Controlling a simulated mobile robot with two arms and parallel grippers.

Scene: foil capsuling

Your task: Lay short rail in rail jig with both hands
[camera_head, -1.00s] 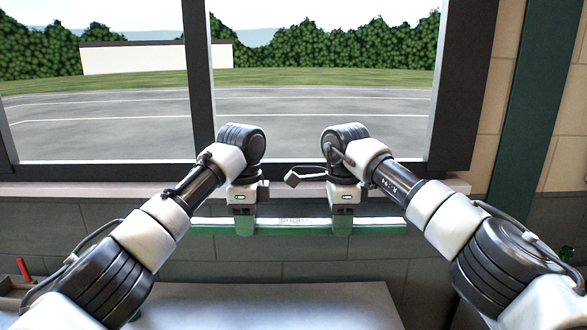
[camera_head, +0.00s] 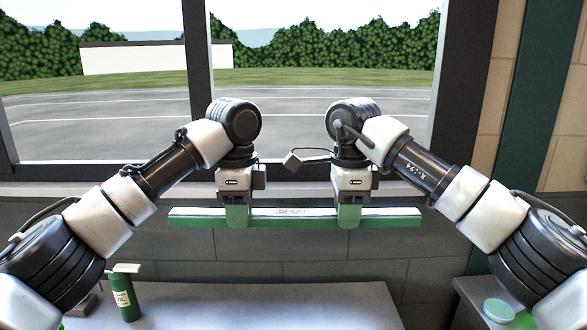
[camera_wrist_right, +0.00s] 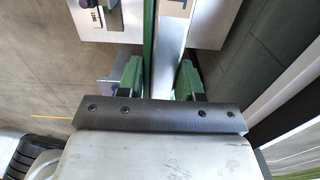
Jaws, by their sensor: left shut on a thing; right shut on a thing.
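The short rail (camera_head: 293,218) is a long green bar with a pale top strip. It is held level, crosswise in front of me, in the air above the worktop. My left gripper (camera_head: 236,217) is shut on it left of its middle. My right gripper (camera_head: 349,217) is shut on it right of its middle. Both ends of the rail stick out past the grippers. In the right wrist view, the green fingers of my right gripper (camera_wrist_right: 160,80) stand on both sides of the rail (camera_wrist_right: 169,45). I cannot make out a rail jig in these views.
A pale worktop (camera_head: 270,305) lies below the rail, and its visible middle is bare. A green bottle (camera_head: 122,298) with a label stands at its left. A round pale green item (camera_head: 499,310) sits on a surface at the right. A wall and window are behind.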

